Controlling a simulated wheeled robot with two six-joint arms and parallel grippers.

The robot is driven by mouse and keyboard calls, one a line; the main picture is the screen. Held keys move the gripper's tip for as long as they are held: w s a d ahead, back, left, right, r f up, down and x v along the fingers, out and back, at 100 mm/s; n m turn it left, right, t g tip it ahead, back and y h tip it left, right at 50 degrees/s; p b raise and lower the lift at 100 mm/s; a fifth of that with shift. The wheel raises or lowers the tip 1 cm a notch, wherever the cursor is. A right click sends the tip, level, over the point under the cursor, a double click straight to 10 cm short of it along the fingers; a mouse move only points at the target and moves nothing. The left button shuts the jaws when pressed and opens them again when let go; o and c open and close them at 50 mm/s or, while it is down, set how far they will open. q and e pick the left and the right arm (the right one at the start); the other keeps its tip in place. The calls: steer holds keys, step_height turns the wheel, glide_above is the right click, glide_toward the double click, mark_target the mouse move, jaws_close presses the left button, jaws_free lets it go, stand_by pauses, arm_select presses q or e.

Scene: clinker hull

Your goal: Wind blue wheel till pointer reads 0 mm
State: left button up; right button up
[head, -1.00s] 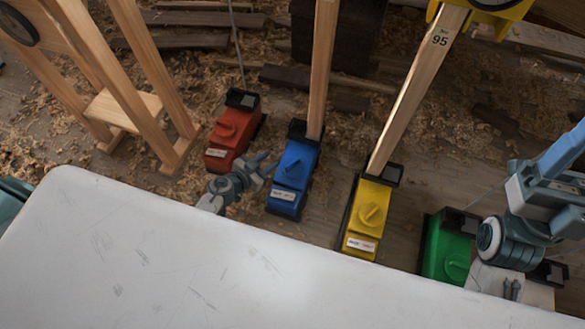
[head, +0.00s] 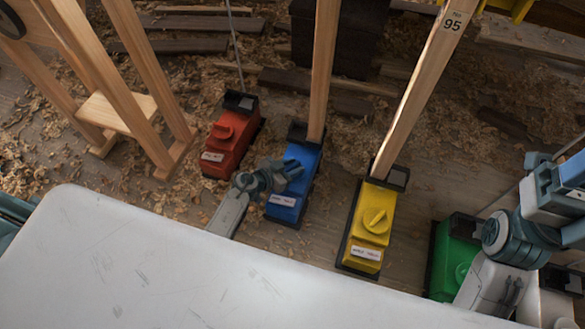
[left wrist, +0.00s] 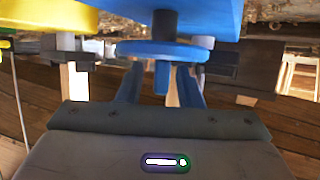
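The blue box (head: 308,160) stands on the floor between a red and a yellow one, with a wooden post rising from its far end. My left gripper (head: 291,170) is over its top and hides its wheel in the head view. In the left wrist view the blue wheel (left wrist: 165,51) is a disc with a narrow grip. My left fingers (left wrist: 162,88) are apart, one on each side of that grip, with a visible gap. No pointer or mm scale can be read. My right arm shows at the right edge; its fingertips are not visible.
The red box (head: 230,137) is left, the yellow box (head: 368,230) right, and a green box (head: 452,262) further right, partly behind my right arm. A wooden trestle (head: 120,110) stands left. A pale scratched surface (head: 150,270) fills the foreground. Shavings litter the floor.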

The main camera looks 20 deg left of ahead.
arm_select(q)
jaws_close()
steer(key=shift+r, duration=0.1)
